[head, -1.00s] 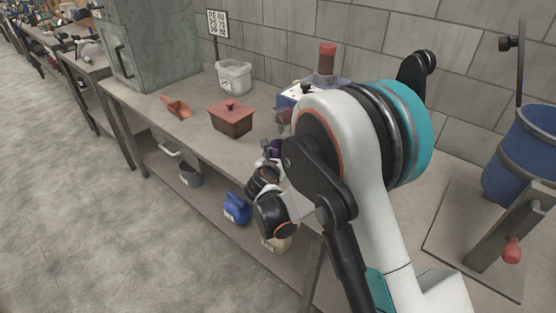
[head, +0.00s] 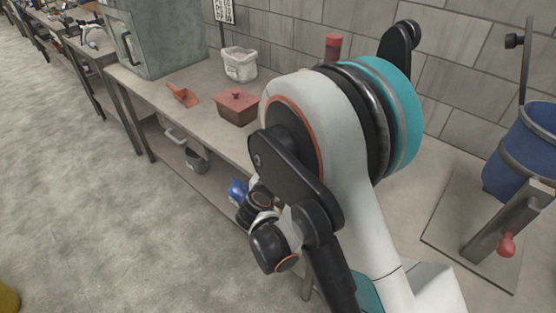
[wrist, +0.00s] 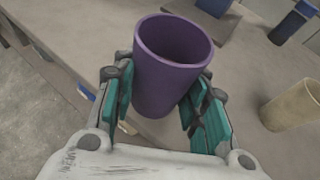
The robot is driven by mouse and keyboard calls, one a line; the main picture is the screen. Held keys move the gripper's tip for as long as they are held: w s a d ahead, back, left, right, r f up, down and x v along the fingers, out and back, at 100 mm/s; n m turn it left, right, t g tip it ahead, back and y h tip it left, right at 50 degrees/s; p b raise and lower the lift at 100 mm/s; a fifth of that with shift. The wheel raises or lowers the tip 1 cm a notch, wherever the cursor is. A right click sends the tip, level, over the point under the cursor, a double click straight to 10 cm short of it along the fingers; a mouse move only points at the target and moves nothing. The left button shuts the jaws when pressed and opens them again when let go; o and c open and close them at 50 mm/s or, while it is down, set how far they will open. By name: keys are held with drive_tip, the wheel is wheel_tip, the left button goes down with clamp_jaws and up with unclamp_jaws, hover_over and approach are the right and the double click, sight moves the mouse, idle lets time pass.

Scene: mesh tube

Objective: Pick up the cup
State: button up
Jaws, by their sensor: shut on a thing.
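A purple cup (wrist: 166,82) shows in the wrist view between the two teal finger pads of my gripper (wrist: 160,105). The gripper is shut on it, one finger at each side. The cup is a plain tapered cup, open at the top, and its inside looks empty. It is close to the camera and slightly tilted in the picture, with the workbench surface (wrist: 97,32) behind it. In the head view my arm hides the cup and the gripper's fingers.
In the head view a red lidded box (head: 238,106), an orange scoop (head: 183,95) and a white bin (head: 239,65) stand on the bench. A blue drum (head: 525,150) is at the right. A beige cup-like container (wrist: 292,105) stands right of the purple cup in the wrist view.

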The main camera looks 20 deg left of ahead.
drive_tip(key=s+b, duration=0.3)
drive_tip(key=s, duration=0.3)
drive_tip(key=shift+s+d, duration=0.15)
drive_tip(key=shift+d, duration=0.25)
drive_tip(key=shift+s, duration=0.1)
